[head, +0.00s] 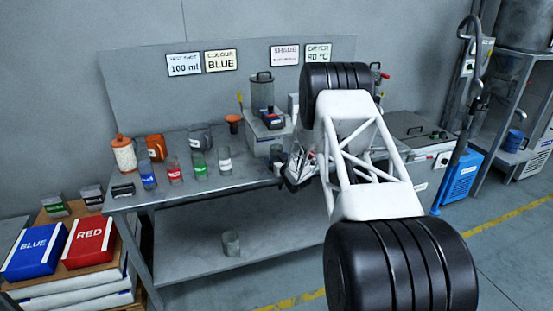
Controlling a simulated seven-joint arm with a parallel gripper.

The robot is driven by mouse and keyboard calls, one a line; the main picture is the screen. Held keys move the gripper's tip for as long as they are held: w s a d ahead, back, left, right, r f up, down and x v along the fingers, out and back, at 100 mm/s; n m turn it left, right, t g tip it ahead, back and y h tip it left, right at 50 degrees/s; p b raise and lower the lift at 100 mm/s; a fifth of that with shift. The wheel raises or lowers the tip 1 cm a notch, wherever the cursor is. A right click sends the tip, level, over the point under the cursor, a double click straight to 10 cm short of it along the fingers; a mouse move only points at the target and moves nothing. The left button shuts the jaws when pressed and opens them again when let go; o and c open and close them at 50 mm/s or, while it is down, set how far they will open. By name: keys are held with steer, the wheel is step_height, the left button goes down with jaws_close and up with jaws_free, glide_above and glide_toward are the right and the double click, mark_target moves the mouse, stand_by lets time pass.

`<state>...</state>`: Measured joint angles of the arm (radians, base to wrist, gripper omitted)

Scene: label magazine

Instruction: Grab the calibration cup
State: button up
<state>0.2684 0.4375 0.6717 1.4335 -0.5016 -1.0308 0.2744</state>
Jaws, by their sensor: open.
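Several small labelled cups stand in a row on the grey bench (240,179): a blue one (148,175), a red one (173,169), a green one (199,164) and a clear one (224,160). A small cup-like thing (277,158) stands close to the left of my gripper. A clear glass (231,243) stands on the lower shelf. No label reading "calibration" is legible, so I cannot tell which is the calibration cup. My gripper (291,181) is open at the bench's front edge, right of the row. My white arm hides part of the bench behind it.
An orange mug (156,147), a grey mug (200,136) and an orange-lidded jar (123,154) stand behind the row. A machine (265,133) stands behind my gripper. Blue and red boxes (90,241) lie at left. A blue mug (515,140) sits on the right rack.

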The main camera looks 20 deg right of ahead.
steer(key=shift+c, duration=0.2)
stand_by(0.3)
steer(key=c, duration=1.1)
steer(key=shift+r, duration=0.2)
steer(key=shift+r, duration=0.2)
steer(key=s+d, duration=0.3)
steer(key=s, duration=1.4)
steer(key=shift+s, duration=0.4)
